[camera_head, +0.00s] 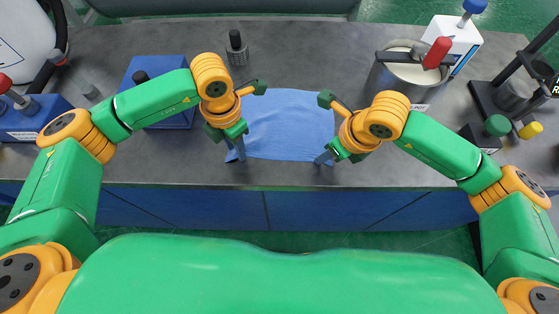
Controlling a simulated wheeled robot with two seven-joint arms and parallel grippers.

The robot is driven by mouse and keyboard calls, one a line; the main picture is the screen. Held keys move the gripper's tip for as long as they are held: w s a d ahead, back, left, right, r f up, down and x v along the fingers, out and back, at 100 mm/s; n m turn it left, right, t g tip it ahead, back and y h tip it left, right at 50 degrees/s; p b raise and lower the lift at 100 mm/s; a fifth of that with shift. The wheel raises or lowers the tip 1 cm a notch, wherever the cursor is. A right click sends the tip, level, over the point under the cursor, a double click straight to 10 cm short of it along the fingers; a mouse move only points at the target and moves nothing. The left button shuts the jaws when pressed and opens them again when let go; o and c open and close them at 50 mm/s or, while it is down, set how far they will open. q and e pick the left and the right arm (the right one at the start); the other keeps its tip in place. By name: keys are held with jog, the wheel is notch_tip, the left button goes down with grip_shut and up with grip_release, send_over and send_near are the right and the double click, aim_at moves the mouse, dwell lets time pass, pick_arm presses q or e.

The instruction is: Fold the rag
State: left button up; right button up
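A blue rag (287,122) lies spread nearly flat on the grey table, in the middle of the head view. My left gripper (238,155) points down at the rag's near left corner, where the cloth looks bunched. My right gripper (325,158) is at the rag's near right corner. The fingertips of both grippers are small and partly hidden by the wrists, so I cannot tell whether either one is closed on the cloth. The rag's far edge is free of both grippers.
On the grey table (300,50), a blue box (160,68) and a dark knurled cylinder (237,48) stand left of the rag. A metal pot (408,75) stands to the right, beside a white bottle (455,40). Beyond the rag the table is clear.

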pick_arm(q)
grip_shut()
pick_arm(e)
grip_shut()
pick_arm(q)
jog(key=shift+f, duration=0.1)
